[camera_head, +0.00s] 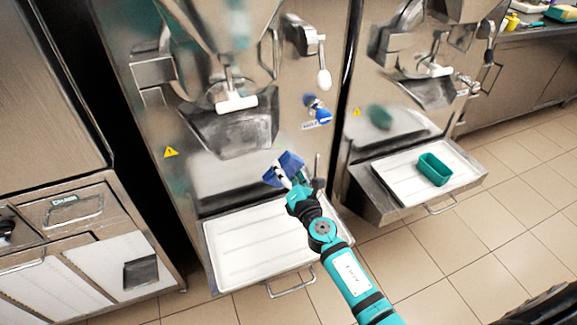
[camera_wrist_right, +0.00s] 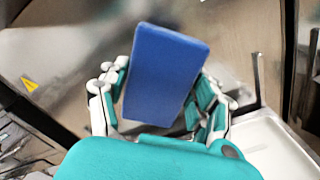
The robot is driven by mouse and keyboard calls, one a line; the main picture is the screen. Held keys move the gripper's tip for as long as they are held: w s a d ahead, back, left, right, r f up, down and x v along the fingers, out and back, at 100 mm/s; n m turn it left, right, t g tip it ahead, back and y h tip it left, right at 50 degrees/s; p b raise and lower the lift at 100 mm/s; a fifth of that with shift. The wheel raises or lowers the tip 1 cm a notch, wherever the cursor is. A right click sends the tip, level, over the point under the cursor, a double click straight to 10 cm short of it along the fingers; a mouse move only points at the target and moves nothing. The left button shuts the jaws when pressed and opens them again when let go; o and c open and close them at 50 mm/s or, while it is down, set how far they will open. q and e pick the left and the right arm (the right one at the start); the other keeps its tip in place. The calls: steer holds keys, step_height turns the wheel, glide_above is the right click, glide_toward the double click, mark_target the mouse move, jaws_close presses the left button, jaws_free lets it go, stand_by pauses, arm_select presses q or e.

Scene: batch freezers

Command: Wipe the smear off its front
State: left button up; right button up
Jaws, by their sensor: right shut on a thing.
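My right gripper (camera_head: 292,179) is shut on a blue block-shaped sponge (camera_head: 284,166) in front of the left batch freezer (camera_head: 285,135). In the right wrist view the sponge (camera_wrist_right: 165,75) stands tilted between the two fingers of the gripper (camera_wrist_right: 160,92). The steel front of the machine (camera_wrist_right: 95,35) is behind it. I cannot tell whether the sponge touches the steel. Pale, blurred patches show on the front left of the sponge, but I cannot tell smear from reflection. The sponge hides part of the panel. My left gripper is out of view.
A white tray (camera_head: 240,262) juts out below the left machine. Its dispensing spout (camera_head: 235,133) is above left of my gripper, and a blue knob (camera_head: 322,115) is above right. The right machine's tray (camera_head: 400,186) holds a green tub (camera_head: 434,169). Tiled floor (camera_head: 470,260) lies open at right.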

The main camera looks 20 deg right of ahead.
mark_target(286, 139)
steer(key=shift+w+r, duration=0.25)
steer(key=shift+w, duration=0.8)
steer(key=shift+w+r, duration=0.3)
steer(key=shift+w, duration=0.7)
steer(key=shift+w+r, duration=0.25)
steer(key=shift+w, duration=0.8)
steer(key=shift+w+a+b, duration=0.1)
steer(key=shift+w+b, duration=0.3)
steer(key=shift+w, duration=0.6)
steer(key=shift+d, duration=2.05)
steer(key=shift+a+r, duration=0.2)
steer(key=shift+a, duration=1.85)
